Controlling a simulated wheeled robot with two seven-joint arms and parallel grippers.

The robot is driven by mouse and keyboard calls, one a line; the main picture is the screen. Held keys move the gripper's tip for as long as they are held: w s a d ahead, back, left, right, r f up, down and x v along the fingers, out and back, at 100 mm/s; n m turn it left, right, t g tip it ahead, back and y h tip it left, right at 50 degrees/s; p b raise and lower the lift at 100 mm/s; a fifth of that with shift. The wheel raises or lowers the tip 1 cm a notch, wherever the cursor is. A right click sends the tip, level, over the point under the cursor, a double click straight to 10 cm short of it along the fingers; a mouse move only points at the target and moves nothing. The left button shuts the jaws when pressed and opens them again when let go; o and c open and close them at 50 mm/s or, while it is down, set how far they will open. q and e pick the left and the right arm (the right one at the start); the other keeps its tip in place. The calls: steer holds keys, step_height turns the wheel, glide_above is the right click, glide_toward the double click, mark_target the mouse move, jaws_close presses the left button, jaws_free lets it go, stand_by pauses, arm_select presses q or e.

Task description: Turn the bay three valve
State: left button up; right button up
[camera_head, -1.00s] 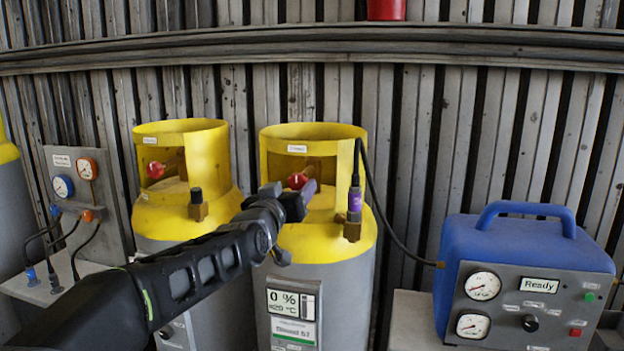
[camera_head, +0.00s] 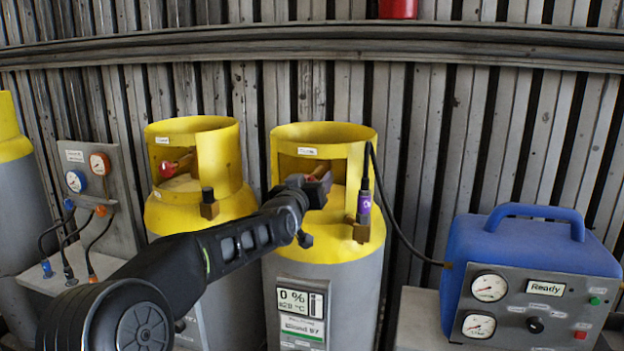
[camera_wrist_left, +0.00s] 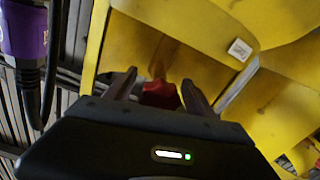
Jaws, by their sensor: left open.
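A red valve knob (camera_wrist_left: 160,94) sits inside the cut-out of a yellow cylinder collar. In the wrist view it lies between the two dark fingers of my left gripper (camera_wrist_left: 158,88), which are open and apart on either side of it. I cannot tell whether either finger touches it. In the head view my left gripper (camera_head: 318,186) is at the collar opening of the right-hand grey cylinder (camera_head: 322,140), and hides most of its knob. The neighbouring yellow-topped cylinder (camera_head: 205,135) has its own red knob (camera_head: 172,166). No bay number is readable. My right gripper is out of view.
A black hose with a purple connector (camera_head: 364,203) runs from the right-hand cylinder to a blue gauge unit (camera_head: 515,265) reading "Ready". A gauge panel (camera_head: 92,190) with hoses stands at left. A ribbed metal wall (camera_head: 450,130) is behind.

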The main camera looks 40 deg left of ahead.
arm_select(q)
steer(key=c, duration=1.4)
steer(key=shift+o, duration=0.2)
